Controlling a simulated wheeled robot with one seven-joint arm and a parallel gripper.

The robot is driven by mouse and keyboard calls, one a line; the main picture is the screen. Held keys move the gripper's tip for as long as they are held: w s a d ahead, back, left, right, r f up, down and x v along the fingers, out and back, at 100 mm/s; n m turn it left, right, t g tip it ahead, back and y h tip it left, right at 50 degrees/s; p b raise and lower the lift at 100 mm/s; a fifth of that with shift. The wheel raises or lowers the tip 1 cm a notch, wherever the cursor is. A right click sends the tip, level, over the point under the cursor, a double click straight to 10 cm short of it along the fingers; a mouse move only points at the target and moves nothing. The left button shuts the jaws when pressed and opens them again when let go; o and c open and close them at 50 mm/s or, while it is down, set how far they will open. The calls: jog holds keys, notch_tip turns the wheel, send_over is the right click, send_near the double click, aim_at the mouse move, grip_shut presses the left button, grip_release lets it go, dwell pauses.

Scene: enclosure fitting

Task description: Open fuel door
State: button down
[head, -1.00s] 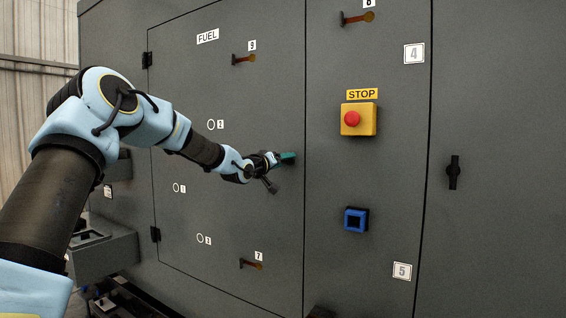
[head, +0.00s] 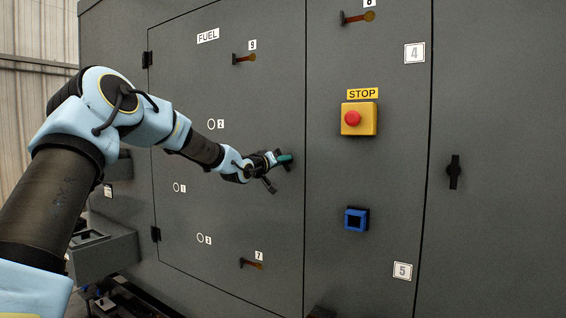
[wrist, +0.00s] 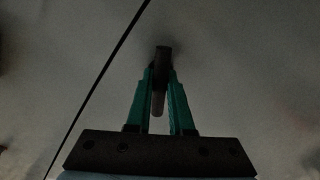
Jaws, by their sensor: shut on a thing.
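The fuel door (head: 230,180) is a large grey panel marked FUEL in the head view. It looks closed, flush with the cabinet, with hinges on its left edge. My gripper (head: 285,158) is at the door's right edge, about mid-height. In the wrist view, its teal fingers (wrist: 160,78) are shut on a dark door handle (wrist: 162,53), one finger on each side. The handle's lighter lower part shows between the fingers. In the head view the handle is mostly hidden by the gripper.
Small handles labelled 9 (head: 244,59) and 7 (head: 251,264) sit on the door above and below my gripper. To the right are a yellow STOP box with a red button (head: 352,118), a blue switch (head: 356,219) and a black handle (head: 453,172).

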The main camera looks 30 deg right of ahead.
jog(key=shift+s+d+m+b, duration=0.1)
jog(key=shift+s+m+b, duration=0.05)
jog(key=shift+m+b, duration=0.25)
jog(key=m+b, duration=0.2)
jog(key=shift+f+m, duration=0.15)
jog(key=shift+m, duration=0.15)
jog(key=m+b, duration=0.3)
jog(key=m, duration=0.2)
jog(key=shift+m+b, duration=0.3)
jog(key=shift+m, duration=0.1)
jog(key=c, duration=1)
grip_release()
jog(key=shift+s, duration=0.1)
jog(key=o, duration=0.8)
jog(key=shift+o, duration=0.2)
jog(key=shift+w, duration=0.2)
